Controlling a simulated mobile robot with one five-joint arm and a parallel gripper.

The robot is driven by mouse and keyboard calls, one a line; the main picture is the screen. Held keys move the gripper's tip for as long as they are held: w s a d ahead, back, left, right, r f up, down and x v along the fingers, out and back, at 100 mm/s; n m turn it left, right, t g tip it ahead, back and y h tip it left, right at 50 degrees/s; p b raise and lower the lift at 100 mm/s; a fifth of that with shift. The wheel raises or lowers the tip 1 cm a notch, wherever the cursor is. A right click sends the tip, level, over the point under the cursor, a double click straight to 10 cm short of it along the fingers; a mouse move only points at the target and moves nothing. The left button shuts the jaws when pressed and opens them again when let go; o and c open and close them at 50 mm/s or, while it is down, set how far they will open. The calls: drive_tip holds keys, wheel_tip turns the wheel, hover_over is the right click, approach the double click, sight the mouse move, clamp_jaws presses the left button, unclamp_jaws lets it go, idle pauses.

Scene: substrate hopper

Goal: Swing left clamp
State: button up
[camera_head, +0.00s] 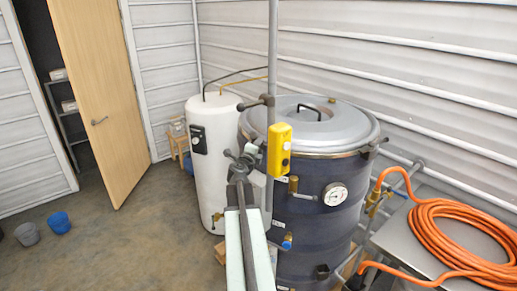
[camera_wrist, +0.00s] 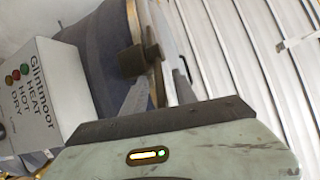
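A large dark blue drum (camera_head: 310,225) has a grey domed lid (camera_head: 325,125) with a black handle. A dark fitting with a ball end (camera_head: 254,103) juts left near the lid's left rim; I cannot tell whether it is the left clamp or belongs to the pole. Another dark clamp (camera_head: 374,148) sits on the right rim. In the wrist view a dark blocky clamp (camera_wrist: 133,61) sits on the brass-coloured rim band. My gripper (camera_wrist: 160,84) is open, its fingers apart near that clamp; contact is unclear. In the head view my gripper (camera_head: 243,158) reaches up left of the pole.
A grey pole (camera_head: 272,50) carrying a yellow box (camera_head: 279,149) stands before the drum. A white control box (camera_wrist: 47,92) with coloured lights is close at left. A white tank (camera_head: 210,125) stands left. An orange hose (camera_head: 455,235) lies on a metal table at right.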

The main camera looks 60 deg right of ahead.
clamp_jaws()
idle(1.2)
drive_tip(key=shift+d, duration=0.25)
drive_tip(key=shift+a, duration=0.15)
